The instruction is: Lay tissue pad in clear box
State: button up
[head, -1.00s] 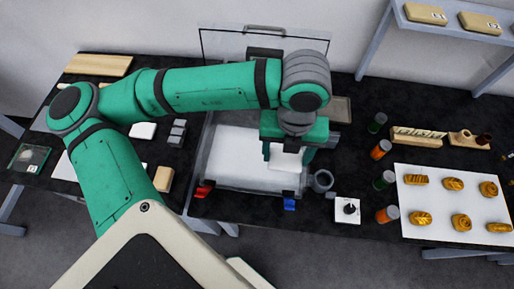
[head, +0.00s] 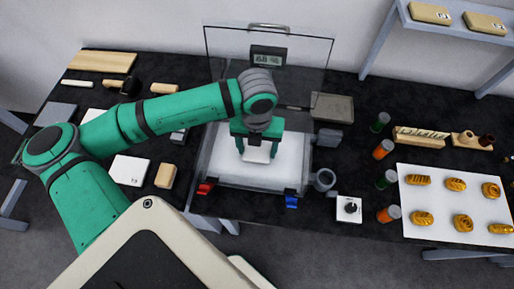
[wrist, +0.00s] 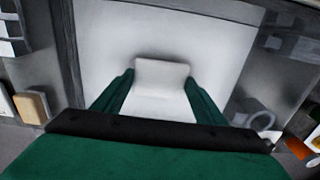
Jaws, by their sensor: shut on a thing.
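A white tissue pad (head: 256,154) hangs in my gripper (head: 256,145), above the white floor of the large clear box (head: 212,150). The gripper is shut on the pad. In the wrist view the pad (wrist: 160,88) sits between the two green fingers, over the box's plain white floor (wrist: 215,50). I cannot tell whether the pad touches the floor. The box's clear lid (head: 305,55) stands raised at the back.
A display reading about 68% (head: 268,57) is at the back of the box. Red (head: 205,188) and blue (head: 291,201) clips are at its front edge. Colour-capped jars (head: 383,149) and a white board with gilt pieces (head: 445,222) lie right. My arm spans the left table.

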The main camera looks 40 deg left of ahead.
aim_at(257, 152)
jog(key=shift+f, duration=0.4)
jog(key=shift+f, duration=0.1)
jog(key=o, duration=1)
notch_tip(257, 152, up, 12)
dwell(0.4)
